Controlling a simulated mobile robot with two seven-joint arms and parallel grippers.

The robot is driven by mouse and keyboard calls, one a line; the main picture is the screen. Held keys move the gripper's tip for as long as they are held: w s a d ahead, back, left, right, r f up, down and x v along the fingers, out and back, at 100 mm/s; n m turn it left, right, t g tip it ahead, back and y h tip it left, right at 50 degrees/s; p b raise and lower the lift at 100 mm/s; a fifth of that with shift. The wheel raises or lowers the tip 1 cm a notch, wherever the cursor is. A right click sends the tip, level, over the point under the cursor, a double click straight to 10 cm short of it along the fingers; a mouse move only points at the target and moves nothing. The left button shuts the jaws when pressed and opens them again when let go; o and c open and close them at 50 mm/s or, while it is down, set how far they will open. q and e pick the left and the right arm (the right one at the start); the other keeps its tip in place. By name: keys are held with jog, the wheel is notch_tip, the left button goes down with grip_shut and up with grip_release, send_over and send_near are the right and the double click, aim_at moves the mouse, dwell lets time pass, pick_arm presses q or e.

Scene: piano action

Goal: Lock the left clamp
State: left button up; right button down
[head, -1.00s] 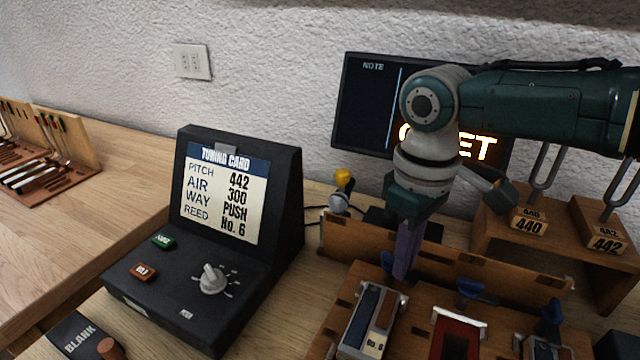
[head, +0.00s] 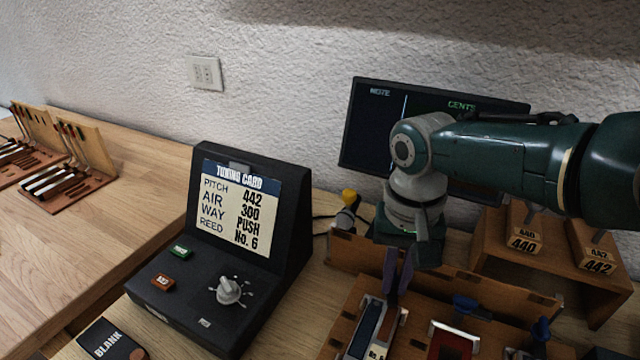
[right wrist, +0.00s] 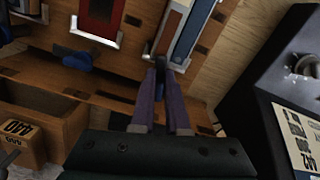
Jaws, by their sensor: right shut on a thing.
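The left clamp's blue lever (right wrist: 178,62) shows in the right wrist view, small and dark, at the end of the reed slot. My right gripper (right wrist: 166,72) has its purple fingers closed around it; the fingers hide part of it. In the head view my right gripper (head: 394,280) points down at the rear end of the left slot, and the left clamp is mostly hidden there. The left slot holds a reed plate (head: 366,325) labelled No. 6. My left gripper is not in view.
A middle blue clamp (head: 466,306) and a right blue clamp (head: 541,328) stand on the same wooden fixture (head: 410,335). A wooden rail (head: 350,250) runs behind. The black tuning card console (head: 290,200) stands left, the tuning fork stand (head: 483,236) back right.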

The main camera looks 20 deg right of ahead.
jog(key=shift+w+m, duration=0.15)
jog(key=shift+m, duration=0.6)
jog(key=shift+w+m, duration=0.15)
jog(key=shift+m, duration=0.6)
jog(key=shift+d, duration=0.1)
jog(key=c, duration=1.3)
grip_release()
jog(key=o, duration=0.4)
jog(key=shift+w+d+r, duration=0.1)
jog(key=shift+w, duration=0.05)
jog(key=shift+c, duration=0.2)
jog(key=shift+o, duration=0.9)
